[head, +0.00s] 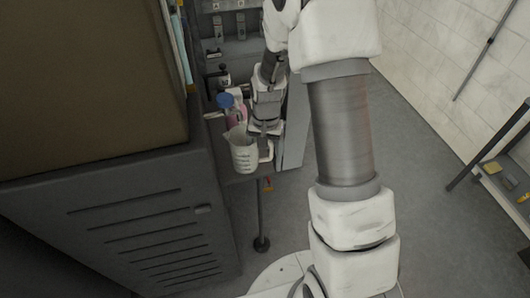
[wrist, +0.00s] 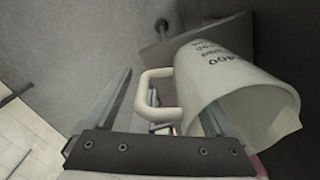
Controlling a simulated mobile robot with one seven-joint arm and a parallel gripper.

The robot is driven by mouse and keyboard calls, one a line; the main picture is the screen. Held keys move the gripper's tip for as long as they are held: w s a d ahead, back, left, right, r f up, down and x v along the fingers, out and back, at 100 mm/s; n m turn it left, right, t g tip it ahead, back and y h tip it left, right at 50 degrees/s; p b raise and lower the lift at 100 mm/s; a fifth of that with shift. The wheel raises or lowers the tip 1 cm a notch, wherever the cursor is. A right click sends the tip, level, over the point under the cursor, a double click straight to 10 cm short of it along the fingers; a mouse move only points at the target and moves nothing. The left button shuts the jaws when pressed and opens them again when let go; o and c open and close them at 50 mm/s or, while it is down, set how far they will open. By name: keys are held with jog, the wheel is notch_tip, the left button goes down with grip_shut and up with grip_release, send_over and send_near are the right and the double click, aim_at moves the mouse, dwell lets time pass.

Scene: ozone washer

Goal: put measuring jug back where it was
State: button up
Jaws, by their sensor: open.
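The measuring jug (head: 243,153) is white with dark markings. It appears upright at the front edge of a small dark shelf (head: 236,177). In the wrist view the jug (wrist: 235,88) fills the right side, with its open rim towards the camera. Its handle (wrist: 152,97) points left. My gripper (head: 266,150) is beside the jug on its handle side. In the wrist view my gripper (wrist: 163,100) is open, its fingers apart on either side of the handle.
A bottle with a blue cap (head: 226,102) and a pink item (head: 237,115) stand just behind the jug. A large dark cabinet (head: 130,225) is close on the left. A grey panel (head: 294,120) stands right of the shelf.

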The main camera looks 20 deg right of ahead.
notch_tip(320, 180, up, 12)
jog(key=shift+s+r+p, duration=0.1)
jog(key=shift+r+p, duration=0.15)
jog(key=shift+p, duration=0.75)
jog(key=s+r+n+t, duration=0.5)
jog(key=s+r, duration=1.2)
jog(key=s, duration=0.3)
jog(key=shift+a+r, duration=0.2)
jog(key=shift+a, duration=0.2)
notch_tip(320, 180, up, 7)
jog(key=p, duration=0.6)
jog(key=shift+f+p, duration=0.15)
jog(key=shift+p, duration=0.2)
